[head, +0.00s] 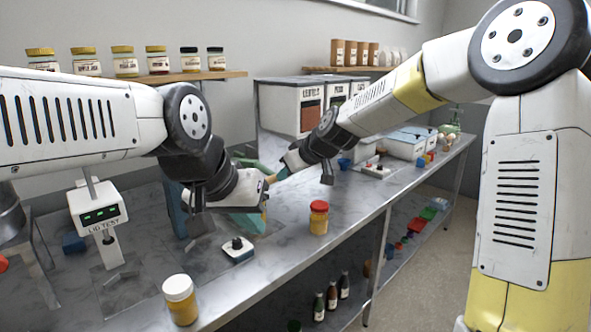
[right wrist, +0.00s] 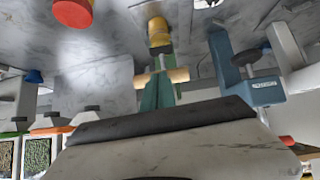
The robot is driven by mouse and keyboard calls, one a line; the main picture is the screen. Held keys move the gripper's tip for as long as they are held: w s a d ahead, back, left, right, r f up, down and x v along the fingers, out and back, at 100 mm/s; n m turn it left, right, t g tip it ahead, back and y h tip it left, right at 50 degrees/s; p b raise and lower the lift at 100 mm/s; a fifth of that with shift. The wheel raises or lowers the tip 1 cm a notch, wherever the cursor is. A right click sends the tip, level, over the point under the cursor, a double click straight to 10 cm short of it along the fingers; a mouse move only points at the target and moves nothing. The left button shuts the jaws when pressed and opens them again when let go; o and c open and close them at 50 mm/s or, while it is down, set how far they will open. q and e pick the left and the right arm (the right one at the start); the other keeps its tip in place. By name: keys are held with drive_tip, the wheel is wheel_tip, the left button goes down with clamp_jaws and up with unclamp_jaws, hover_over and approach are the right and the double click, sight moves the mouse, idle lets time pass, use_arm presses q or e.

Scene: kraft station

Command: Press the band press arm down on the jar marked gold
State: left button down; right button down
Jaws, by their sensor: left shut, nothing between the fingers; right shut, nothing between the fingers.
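The band press (head: 248,219) looks to be the teal frame in the middle of the counter. It is partly hidden behind my left gripper (head: 264,200). A tan bar (right wrist: 178,75) crosses the teal frame in the right wrist view. A yellow jar (right wrist: 158,30) stands by the frame there; I cannot read its marking. My left gripper is shut and empty in front of the press. My right gripper (head: 284,166) is shut and empty, close to the press's upper part. I cannot tell if either gripper touches it.
A red-lidded jar (head: 319,218) stands to the right of the press. A jar with yellow contents (head: 181,305) stands at the front left. A black-knobbed device (head: 237,250) is near the front edge. The lid test device (head: 98,207) is on the left. White dispensers (head: 290,98) stand behind.

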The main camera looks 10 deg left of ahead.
wheel_tip(320, 180, down, 6)
drive_tip(key=g, duration=0.1)
drive_tip(key=shift+a, duration=0.3)
drive_tip(key=shift+d+r, duration=0.1)
drive_tip(key=shift+d, duration=0.25)
idle(0.6)
drive_tip(key=s+d+r, duration=0.3)
drive_tip(key=d+r, duration=0.1)
drive_tip(key=r, duration=0.8)
drive_tip(key=shift+d, duration=0.15)
drive_tip(key=shift+s, duration=0.15)
